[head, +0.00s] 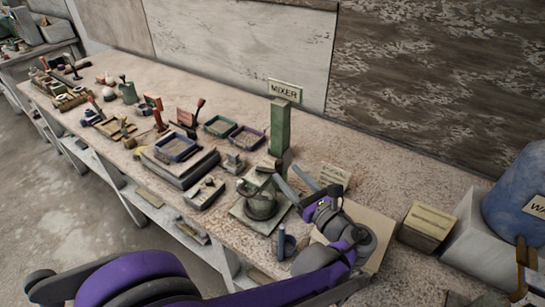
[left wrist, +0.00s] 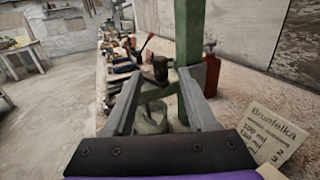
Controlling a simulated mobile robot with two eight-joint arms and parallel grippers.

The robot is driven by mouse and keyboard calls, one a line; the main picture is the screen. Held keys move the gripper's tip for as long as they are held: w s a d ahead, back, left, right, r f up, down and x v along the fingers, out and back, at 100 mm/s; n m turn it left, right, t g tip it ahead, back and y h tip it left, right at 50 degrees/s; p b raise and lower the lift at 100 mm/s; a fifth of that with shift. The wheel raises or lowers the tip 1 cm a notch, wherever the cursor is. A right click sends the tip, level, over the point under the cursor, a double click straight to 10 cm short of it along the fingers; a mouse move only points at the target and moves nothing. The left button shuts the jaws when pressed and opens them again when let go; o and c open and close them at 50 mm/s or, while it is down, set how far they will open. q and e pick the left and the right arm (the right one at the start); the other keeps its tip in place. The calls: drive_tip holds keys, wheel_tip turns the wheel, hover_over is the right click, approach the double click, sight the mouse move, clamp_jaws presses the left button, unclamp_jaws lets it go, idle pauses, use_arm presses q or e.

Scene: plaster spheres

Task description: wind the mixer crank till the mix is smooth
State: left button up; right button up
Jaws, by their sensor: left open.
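The mixer's green post (head: 280,128) stands on the bench under a MIXER sign (head: 285,90). A grey-green pot (head: 261,203) sits on a plate at its foot; its contents are hidden. My open left gripper (head: 286,172) is beside the post, above and right of the pot. In the left wrist view, a dark upright knob, seemingly the crank handle (left wrist: 160,68), shows between the finger ends with space on both sides. The green post (left wrist: 189,35) rises behind the right finger. The pot (left wrist: 151,118) is partly seen below, between the fingers. My right gripper is not in view.
A lidded box (head: 427,225) and a blue barrel (head: 515,205) stand farther right. Blue (head: 176,148) and purple (head: 246,138) trays and several tools crowd the bench to the left. A wall closes the back.

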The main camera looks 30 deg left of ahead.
use_arm(q)
drive_tip(key=x, duration=0.8)
drive_tip(key=shift+w+a+p, duration=0.1)
drive_tip(key=shift+a+p, duration=0.05)
drive_tip(key=shift+p, duration=0.2)
clamp_jaws()
